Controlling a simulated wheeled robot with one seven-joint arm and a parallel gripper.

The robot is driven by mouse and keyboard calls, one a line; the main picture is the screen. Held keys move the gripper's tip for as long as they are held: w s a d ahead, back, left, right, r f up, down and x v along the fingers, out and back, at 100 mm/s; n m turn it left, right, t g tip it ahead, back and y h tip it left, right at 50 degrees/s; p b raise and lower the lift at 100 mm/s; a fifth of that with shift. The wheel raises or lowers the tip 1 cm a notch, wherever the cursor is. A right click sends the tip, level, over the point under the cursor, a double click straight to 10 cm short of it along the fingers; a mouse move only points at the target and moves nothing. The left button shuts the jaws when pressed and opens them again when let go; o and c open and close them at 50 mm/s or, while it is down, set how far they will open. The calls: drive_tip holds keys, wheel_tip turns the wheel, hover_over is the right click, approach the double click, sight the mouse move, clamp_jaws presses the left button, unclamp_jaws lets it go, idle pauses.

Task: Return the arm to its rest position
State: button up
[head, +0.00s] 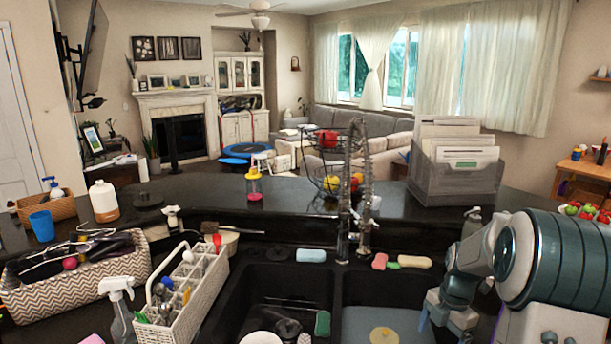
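My arm (545,255) is folded at the right of the head view, with its large teal and white links close to the camera. My gripper (444,328) hangs down from it at the right end of the sink, near the bottom edge of the picture. Its two fingers stand apart and I see nothing between them. It is beside the yellow round thing (384,336) in the right basin, not touching it as far as I can see. The lowest part of the gripper is near the frame edge.
The dark double sink (238,300) lies in front, with a tall faucet (362,190) behind it. Sponges (415,261) lie on the back rim. A white utensil caddy (190,320), a spray bottle (120,310) and a chevron basket (70,290) stand left. A grey file holder (455,180) stands on the raised counter.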

drive_tip(key=s+a+f+m+t+b, duration=0.1)
drive_tip(key=s+a+f+m+b, duration=0.1)
drive_tip(key=s+a+m+b, duration=0.6)
drive_tip(key=s+a+f+m+t+h+b, duration=0.1)
drive_tip(key=s+a+f+m+t+b, duration=0.1)
drive_tip(key=s+a+m+b, duration=0.6)
drive_tip(key=s+f+m, duration=0.1)
drive_tip(key=s+m, duration=0.1)
drive_tip(key=m, duration=0.4)
drive_tip(key=shift+f+m, duration=0.3)
